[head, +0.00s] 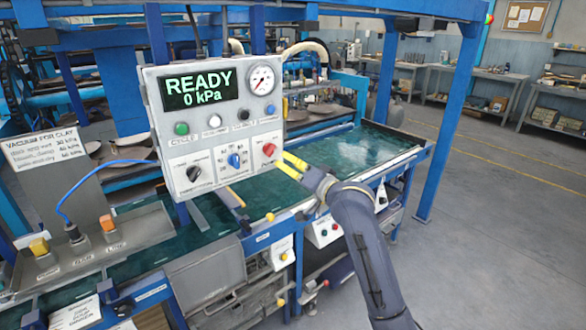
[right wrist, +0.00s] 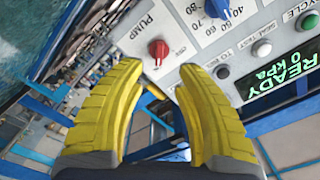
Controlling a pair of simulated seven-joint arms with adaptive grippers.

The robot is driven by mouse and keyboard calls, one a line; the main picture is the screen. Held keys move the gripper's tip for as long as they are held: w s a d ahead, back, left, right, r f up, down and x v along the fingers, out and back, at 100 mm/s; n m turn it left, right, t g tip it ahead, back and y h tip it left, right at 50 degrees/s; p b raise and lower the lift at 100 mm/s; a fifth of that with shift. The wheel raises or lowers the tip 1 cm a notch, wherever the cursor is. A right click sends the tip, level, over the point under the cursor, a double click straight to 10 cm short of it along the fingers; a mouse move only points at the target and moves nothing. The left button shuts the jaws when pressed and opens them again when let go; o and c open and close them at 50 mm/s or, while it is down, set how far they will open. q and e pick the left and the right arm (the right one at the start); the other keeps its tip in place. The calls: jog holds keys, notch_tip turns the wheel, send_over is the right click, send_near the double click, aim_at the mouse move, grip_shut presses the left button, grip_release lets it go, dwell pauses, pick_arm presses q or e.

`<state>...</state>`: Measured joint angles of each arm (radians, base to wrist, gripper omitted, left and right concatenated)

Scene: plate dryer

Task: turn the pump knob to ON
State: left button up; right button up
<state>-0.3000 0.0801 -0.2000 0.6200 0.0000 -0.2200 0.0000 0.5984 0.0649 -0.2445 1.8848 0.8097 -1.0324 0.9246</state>
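The red pump knob (head: 268,149) is at the lower right of the grey control panel (head: 176,100) in the head view. In the right wrist view the red knob (right wrist: 158,49) sits beside the word PUMP, just beyond my fingertips. Which way it points is too small to tell surely. My right gripper (head: 296,161) has yellow fingers and is just right of the knob in the head view. In the right wrist view the right gripper (right wrist: 157,76) is open and empty, with the knob roughly in line with its gap and apart from the fingers. My left gripper is not in view.
The display (head: 201,91) reads READY 0 kPa. A gauge (head: 261,80), a blue knob (head: 235,160), a black knob (head: 193,173) and several buttons share the panel. A green-topped table (head: 345,150) lies behind and below. Open floor is at the right.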

jog(key=shift+v, duration=0.75)
